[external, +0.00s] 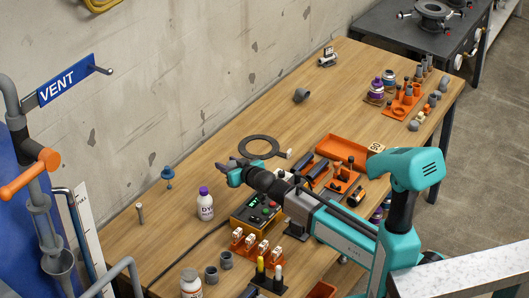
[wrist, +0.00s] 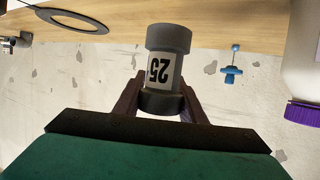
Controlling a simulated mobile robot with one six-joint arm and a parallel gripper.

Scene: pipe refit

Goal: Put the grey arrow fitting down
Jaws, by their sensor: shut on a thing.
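My gripper (external: 230,171) is over the wooden table in the external view, left of the dark ring. In the wrist view my gripper (wrist: 161,92) has its two dark fingers on either side of a grey fitting (wrist: 168,42). No arrow shows on the side I see. Its lower end is between the fingers. In the external view I cannot clearly make out the held fitting, nor whether it touches the table.
A dark flat ring (external: 246,139) lies behind my gripper. A purple-capped white bottle (external: 205,209) and a blue fitting (external: 168,180) stand to the left. A control box (external: 243,222) and an orange tray (external: 343,147) are nearby. The table's back middle (external: 250,118) is clear.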

